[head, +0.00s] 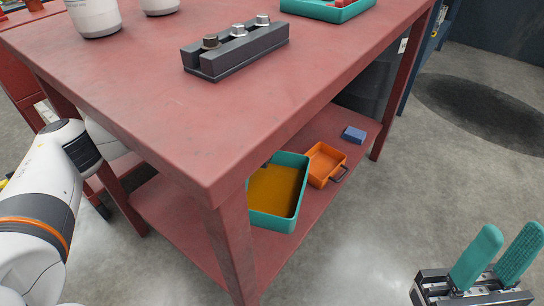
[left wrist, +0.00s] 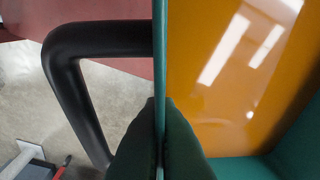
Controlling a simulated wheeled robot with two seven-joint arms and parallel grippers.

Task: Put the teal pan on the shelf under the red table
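The teal pan (head: 291,220), with amber liquid or a glossy amber floor inside, is at the lower shelf (head: 305,222) under the red table (head: 150,90). A table leg hides its left part. I cannot tell whether its base touches the shelf. In the left wrist view, my left gripper (left wrist: 160,105) is shut on the thin wall of the teal pan (left wrist: 230,168), beside its black handle (left wrist: 85,45). In the head view the tabletop hides my left gripper. My right gripper (head: 512,235) is open and empty at the lower right, away from the table.
An orange tray (head: 325,160) with a dark handle sits just behind the pan on the shelf. A blue box (head: 354,134) lies further back. A dark block with bolts (head: 240,55) and another teal tray (head: 325,10) are on the tabletop. The floor at right is clear.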

